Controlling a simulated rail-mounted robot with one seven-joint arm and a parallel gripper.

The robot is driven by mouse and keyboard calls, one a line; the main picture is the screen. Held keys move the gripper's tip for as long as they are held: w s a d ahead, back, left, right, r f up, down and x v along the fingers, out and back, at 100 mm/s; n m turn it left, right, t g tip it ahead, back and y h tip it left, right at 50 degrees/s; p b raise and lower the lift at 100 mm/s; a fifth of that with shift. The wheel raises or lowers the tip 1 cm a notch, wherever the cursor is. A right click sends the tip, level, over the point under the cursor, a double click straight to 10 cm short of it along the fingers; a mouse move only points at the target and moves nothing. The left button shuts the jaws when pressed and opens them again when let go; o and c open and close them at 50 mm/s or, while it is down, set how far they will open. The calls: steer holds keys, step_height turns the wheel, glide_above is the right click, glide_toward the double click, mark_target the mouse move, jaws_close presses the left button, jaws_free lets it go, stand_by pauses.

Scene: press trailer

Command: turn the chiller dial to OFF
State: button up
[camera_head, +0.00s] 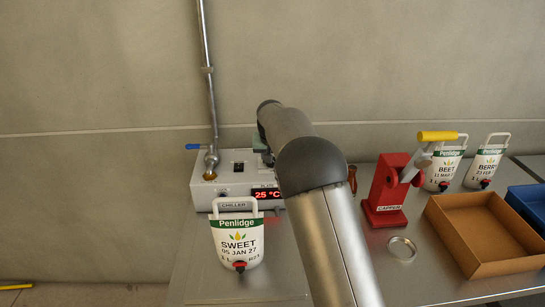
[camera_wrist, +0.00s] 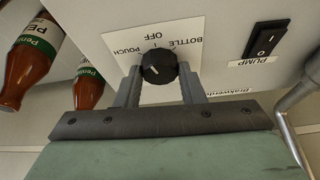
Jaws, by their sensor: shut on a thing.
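The chiller (camera_head: 222,187) is a white box against the wall, with a red display (camera_head: 268,194) reading 25 °C. Its black dial (camera_wrist: 158,64) sits on a white plate marked POUCH, OFF and BOTTLE, which appears upside down in the wrist view. My gripper (camera_wrist: 160,72) is shut on the dial, one finger on each side of it. A pale mark shows on the dial face; I cannot tell for certain which label it points to. In the head view my arm hides the dial and most of the gripper.
A black PUMP switch (camera_wrist: 266,40) and a metal pipe (camera_wrist: 297,105) are beside the dial. Sauce bottles (camera_wrist: 30,62) stand on the other side. A SWEET pouch (camera_head: 238,242) is in front of the chiller; a red capper (camera_head: 385,190) and cardboard tray (camera_head: 448,222) are to the right.

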steer(key=shift+a+r+m+h+p, duration=0.15)
steer(key=shift+m+h+p, duration=0.35)
steer(key=shift+m, duration=1.1)
steer(key=o, duration=1)
steer(key=b+v, duration=0.2)
steer(key=v, duration=1.5)
steer(key=shift+w+a+r, duration=0.15)
steer(key=shift+a, duration=0.05)
